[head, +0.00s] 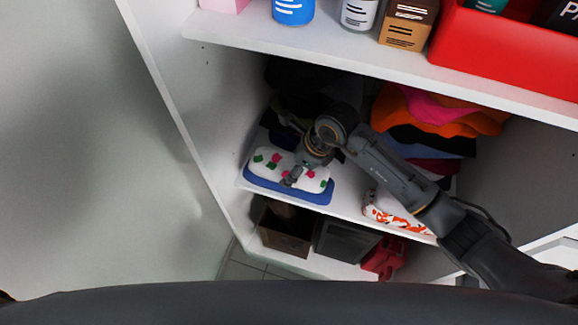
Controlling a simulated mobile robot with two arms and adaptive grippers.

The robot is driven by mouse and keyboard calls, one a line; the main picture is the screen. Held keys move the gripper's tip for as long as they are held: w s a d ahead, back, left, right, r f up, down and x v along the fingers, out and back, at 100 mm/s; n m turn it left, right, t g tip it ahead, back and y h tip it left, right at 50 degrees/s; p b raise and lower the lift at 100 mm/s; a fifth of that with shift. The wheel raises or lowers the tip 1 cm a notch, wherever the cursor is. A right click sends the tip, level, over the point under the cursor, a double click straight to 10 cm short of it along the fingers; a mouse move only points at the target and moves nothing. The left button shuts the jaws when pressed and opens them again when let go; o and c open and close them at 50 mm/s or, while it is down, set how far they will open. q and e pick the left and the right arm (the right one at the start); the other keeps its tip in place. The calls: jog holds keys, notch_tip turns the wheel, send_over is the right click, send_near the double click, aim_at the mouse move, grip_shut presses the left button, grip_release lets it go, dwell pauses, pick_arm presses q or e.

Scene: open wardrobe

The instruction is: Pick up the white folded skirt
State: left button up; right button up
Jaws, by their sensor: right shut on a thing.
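A white folded cloth with pink and green spots (267,158), which looks like the white skirt, lies on a blue folded cloth (313,197) at the left front of the middle shelf. My right gripper (291,181) reaches in from the right and points down at the white cloth. It is shut on the cloth's front part, right of its middle. The fingertips are small and partly hidden. The white cloth still appears to rest on the blue one. My left gripper is not in view.
The upper shelf (330,59) overhangs close above. The wardrobe's side wall (205,130) is at the left. Boxes (345,240) stand below.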

aim_at(293, 165)
jog(key=shift+r+p, duration=2.2)
jog(key=shift+r, duration=1.3)
